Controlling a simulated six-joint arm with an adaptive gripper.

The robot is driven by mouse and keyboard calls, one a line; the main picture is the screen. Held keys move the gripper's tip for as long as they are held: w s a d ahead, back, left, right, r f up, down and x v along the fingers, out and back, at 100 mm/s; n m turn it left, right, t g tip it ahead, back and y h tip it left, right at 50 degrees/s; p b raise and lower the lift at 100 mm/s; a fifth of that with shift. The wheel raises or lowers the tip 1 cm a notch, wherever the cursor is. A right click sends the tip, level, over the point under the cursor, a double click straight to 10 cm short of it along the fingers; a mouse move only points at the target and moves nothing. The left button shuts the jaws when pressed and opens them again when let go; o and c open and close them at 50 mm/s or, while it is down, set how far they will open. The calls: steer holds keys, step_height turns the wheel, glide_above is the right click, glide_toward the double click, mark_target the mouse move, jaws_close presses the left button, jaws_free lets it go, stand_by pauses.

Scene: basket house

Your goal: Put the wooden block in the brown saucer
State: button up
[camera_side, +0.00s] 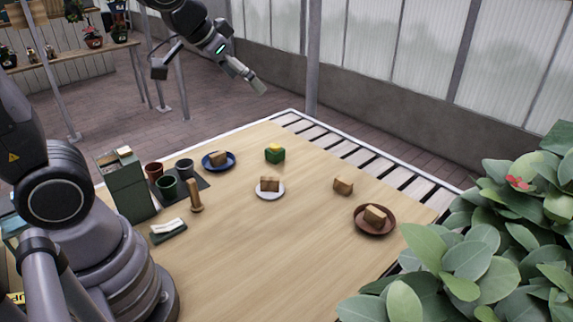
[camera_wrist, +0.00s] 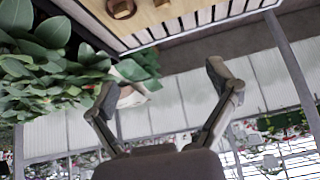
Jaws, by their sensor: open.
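A brown saucer (camera_side: 360,222) sits at the right of the table with a wooden block (camera_side: 375,215) lying in it. Another wooden block (camera_side: 343,186) stands on bare wood behind and left of that saucer. One more block (camera_side: 270,184) rests on a small white saucer (camera_side: 270,196), and another block (camera_side: 218,158) on a blue plate (camera_side: 232,157). My gripper (camera_side: 256,84) is high beyond the far edge of the table, away from every block. In the wrist view my gripper (camera_wrist: 162,84) has its fingers spread with nothing held. The brown saucer (camera_wrist: 120,15) is partly cut off there.
Cups (camera_side: 168,187), a peg-like wooden piece (camera_side: 195,197) and a green box (camera_side: 127,188) crowd the left. A leafy plant (camera_side: 480,245) hides the near right corner. The front middle of the table is clear.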

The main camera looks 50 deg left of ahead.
steer(key=s+a+r+n+g, duration=0.1)
steer(key=s+a+r+g, duration=0.1)
steer(key=s, duration=1.4)
steer(key=shift+s+r, duration=0.15)
steer(key=shift+r, duration=0.05)
